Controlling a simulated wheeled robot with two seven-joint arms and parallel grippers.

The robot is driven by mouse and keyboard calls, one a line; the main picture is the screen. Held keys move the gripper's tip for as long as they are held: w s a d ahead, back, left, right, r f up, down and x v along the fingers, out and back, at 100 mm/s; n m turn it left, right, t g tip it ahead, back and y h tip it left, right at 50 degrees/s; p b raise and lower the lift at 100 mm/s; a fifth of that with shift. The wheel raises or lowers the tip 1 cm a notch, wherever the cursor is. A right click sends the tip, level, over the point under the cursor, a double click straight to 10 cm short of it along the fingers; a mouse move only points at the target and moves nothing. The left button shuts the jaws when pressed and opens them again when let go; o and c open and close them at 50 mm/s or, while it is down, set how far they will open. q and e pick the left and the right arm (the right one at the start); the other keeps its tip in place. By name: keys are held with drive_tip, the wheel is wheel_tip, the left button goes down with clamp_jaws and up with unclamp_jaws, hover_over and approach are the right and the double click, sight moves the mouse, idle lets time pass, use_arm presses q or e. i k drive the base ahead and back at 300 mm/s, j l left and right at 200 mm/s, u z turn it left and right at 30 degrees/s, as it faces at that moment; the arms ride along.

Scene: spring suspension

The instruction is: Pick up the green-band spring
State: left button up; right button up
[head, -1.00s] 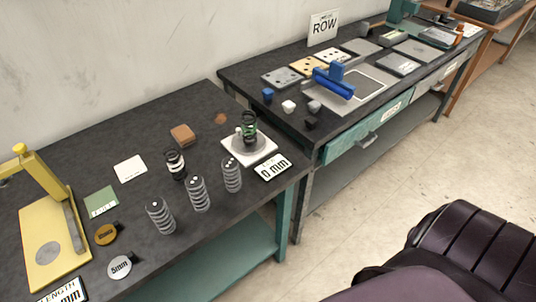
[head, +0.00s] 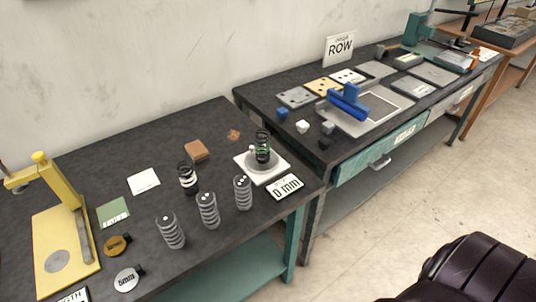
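The green-band spring (head: 263,148) is a black coil with a green band around its middle. It stands upright on a round grey plate on a white square base (head: 276,172), near the right end of the near dark table. A similar black spring with a white band (head: 187,178) stands to its left on the table. Neither of my grippers shows in the head view.
Several grey ribbed cylinders (head: 208,210) stand in front of the springs. A "0 mm" sign (head: 285,187) lies beside the white base. A yellow press-like stand (head: 62,235) is at left. A brown block (head: 196,150) lies behind. A second table (head: 345,150) adjoins at right.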

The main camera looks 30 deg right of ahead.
sight(260, 152)
drive_tip(key=u, duration=0.75)
drive_tip(key=k+l+u, duration=0.1)
drive_tip(key=l+u, duration=0.25)
drive_tip(key=k+l+u, duration=0.15)
drive_tip(key=l+u, duration=0.2)
drive_tip(key=k+l+u, duration=0.2)
drive_tip(key=l+u, duration=0.15)
drive_tip(key=k+l+u, duration=0.25)
drive_tip(key=l+u, duration=0.15)
